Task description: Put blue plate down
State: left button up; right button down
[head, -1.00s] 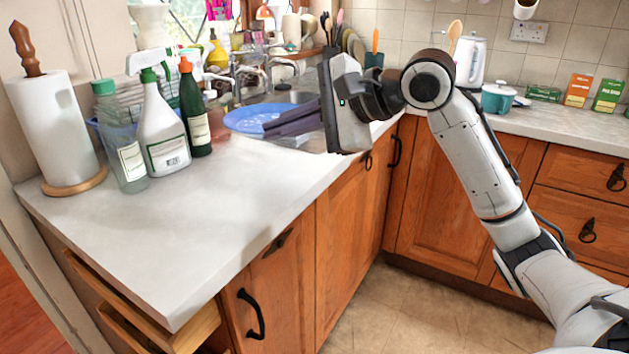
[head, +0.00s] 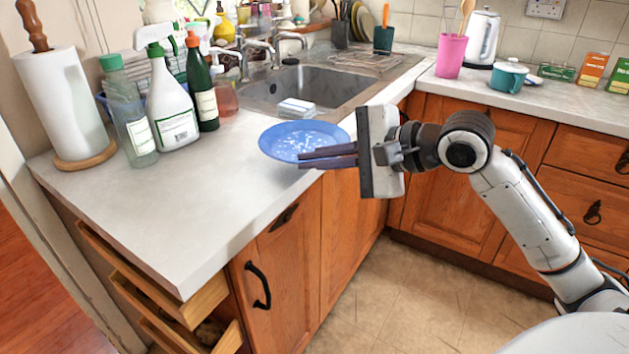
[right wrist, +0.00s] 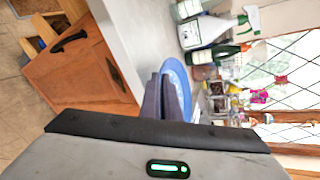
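The blue plate (head: 295,136), speckled with white, is nearly level at the front edge of the pale worktop (head: 190,212), its right part reaching past the edge. I cannot tell whether its underside touches the worktop. My right gripper (head: 304,159) comes from the right, its two dark fingers close together and shut on the plate's near rim. In the right wrist view the fingers (right wrist: 164,84) overlap the plate (right wrist: 178,70) and hide part of it. My left gripper is not in view.
A sink (head: 310,86) and a white-blue sponge-like block (head: 296,108) lie behind the plate. Spray bottle (head: 172,105), green bottle (head: 204,92) and paper towel roll (head: 62,103) stand at left. The worktop's front left is clear. Drawers (head: 180,300) stand open below.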

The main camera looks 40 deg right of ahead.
jog(key=shift+f+b, duration=0.55)
jog(key=shift+f, duration=1.25)
jog(key=shift+f, duration=0.15)
jog(key=c, duration=2)
grip_release()
jog(key=shift+f, duration=0.1)
